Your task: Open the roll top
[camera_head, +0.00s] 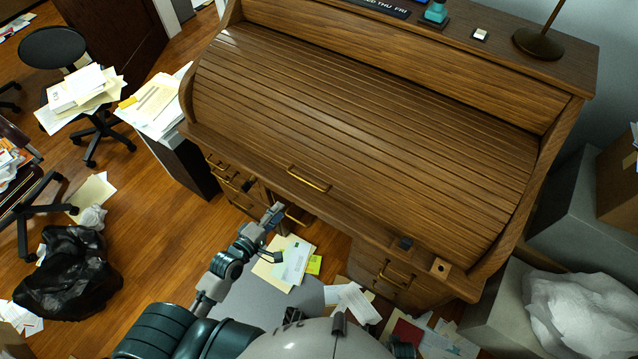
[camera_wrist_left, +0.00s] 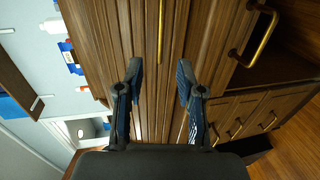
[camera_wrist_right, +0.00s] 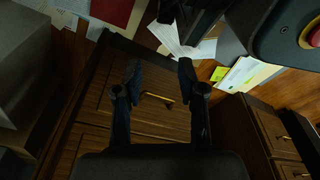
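The wooden roll top (camera_head: 370,120) of the desk is down, its slatted cover reaching the front edge. Its brass handle (camera_head: 309,179) is at the lower front. My left gripper (camera_head: 272,215) is in front of the desk, below and left of the handle. In the left wrist view my left gripper (camera_wrist_left: 160,78) is open and empty. A thin brass bar, apparently the roll-top handle (camera_wrist_left: 161,30), lies beyond and between its fingertips, apart from them. My right gripper (camera_wrist_right: 158,78) is open, facing a drawer front with a brass handle (camera_wrist_right: 157,97); it is not clear in the head view.
Lower drawers with brass handles (camera_head: 397,272) flank the knee space. A lamp (camera_head: 538,42) stands on the desk's top shelf. Papers (camera_head: 290,262) lie on the floor below. A grey box (camera_head: 580,212) is close at the right. Open floor (camera_head: 170,225) is at the left.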

